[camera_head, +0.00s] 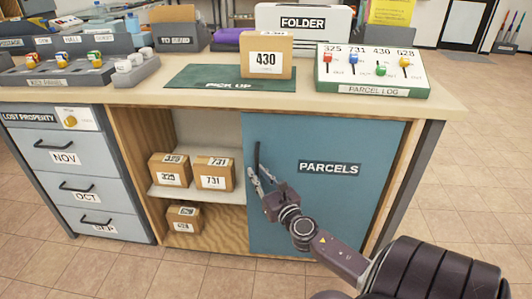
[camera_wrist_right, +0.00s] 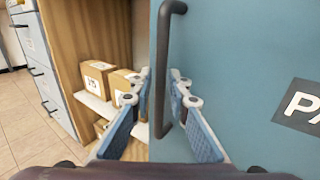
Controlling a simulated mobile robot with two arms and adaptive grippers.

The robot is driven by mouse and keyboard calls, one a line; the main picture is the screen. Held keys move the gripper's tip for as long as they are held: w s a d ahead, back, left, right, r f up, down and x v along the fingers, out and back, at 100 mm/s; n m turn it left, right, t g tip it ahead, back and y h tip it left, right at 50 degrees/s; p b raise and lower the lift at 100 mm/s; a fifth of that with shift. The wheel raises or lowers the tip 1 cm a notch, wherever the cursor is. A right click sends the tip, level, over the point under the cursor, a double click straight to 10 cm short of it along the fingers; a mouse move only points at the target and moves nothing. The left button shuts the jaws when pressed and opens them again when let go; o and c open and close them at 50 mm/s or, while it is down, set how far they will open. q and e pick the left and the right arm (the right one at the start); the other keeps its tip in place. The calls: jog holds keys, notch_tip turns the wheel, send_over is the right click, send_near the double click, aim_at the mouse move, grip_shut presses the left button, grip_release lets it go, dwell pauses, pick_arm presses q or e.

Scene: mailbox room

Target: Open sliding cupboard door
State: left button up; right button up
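The blue sliding door (camera_head: 290,215), labelled PARCELS, covers the right part of the cupboard; its left part stands uncovered. A dark upright bar handle (camera_head: 257,158) sits at the door's left edge, and also shows in the wrist view (camera_wrist_right: 164,60). My right gripper (camera_head: 258,179) is at the handle's lower part. In the wrist view its two fingers (camera_wrist_right: 159,85) are apart, one on each side of the handle, with gaps visible; whether either touches it, I cannot tell. My left gripper is in neither view.
The uncovered part holds parcels 325 (camera_head: 171,178), 731 (camera_head: 211,181) and 628 (camera_head: 183,226) on two levels. Parcel 430 (camera_head: 266,62) and a parcel log board (camera_head: 372,90) stand on the counter (camera_head: 150,95). Drawers (camera_head: 80,185) are at left.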

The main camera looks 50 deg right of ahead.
jog(key=v, duration=1.1)
jog(key=shift+a, duration=0.1)
